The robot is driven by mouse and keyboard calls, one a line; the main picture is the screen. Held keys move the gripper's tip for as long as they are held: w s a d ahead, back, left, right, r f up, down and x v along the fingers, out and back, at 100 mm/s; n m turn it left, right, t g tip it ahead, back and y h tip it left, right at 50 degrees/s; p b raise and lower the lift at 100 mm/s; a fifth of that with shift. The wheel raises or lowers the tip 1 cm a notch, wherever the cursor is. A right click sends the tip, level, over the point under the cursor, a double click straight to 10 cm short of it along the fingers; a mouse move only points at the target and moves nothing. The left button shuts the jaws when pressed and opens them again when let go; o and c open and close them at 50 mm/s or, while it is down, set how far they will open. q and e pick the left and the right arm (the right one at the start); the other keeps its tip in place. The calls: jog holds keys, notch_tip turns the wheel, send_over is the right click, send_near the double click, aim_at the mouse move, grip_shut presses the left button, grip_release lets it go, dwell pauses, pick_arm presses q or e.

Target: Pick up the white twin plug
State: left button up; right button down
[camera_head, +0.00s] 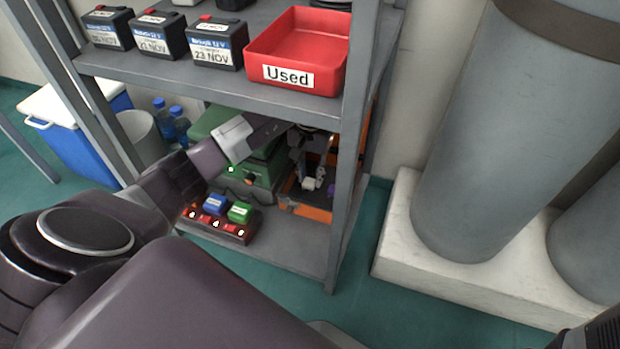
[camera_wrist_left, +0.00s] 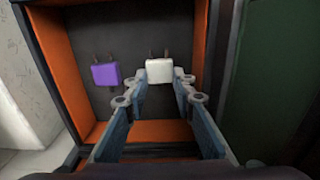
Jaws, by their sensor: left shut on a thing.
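The white twin plug (camera_wrist_left: 159,70) is in an orange-sided box with a dark inner face. Two thin prongs show at its far edge. My left gripper (camera_wrist_left: 160,84) reaches into the box, and its fingertips are closed on the two sides of the white plug. In the head view the left gripper (camera_head: 309,172) is on the lower shelf level, partly in shadow, with the white plug (camera_head: 312,184) at its tips. I cannot tell whether the plug touches the box.
A purple plug (camera_wrist_left: 106,74) is just left of the white one. The orange box (camera_wrist_left: 150,131) has walls close around my fingers. Beside it on the shelf are a green case (camera_head: 258,172) and a red block unit (camera_head: 228,232). A shelf post (camera_head: 352,150) stands close right.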

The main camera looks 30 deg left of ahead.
aim_at(310, 179)
pick_arm(q)
notch_tip(310, 179, up, 8)
jog(key=p, duration=0.6)
jog(key=shift+f, duration=0.2)
jog(key=w+d, duration=0.4)
jog(key=d, duration=1.3)
jog(key=shift+d+f+b, duration=0.25)
jog(key=shift+f+b, duration=0.05)
jog(key=shift+b, duration=0.1)
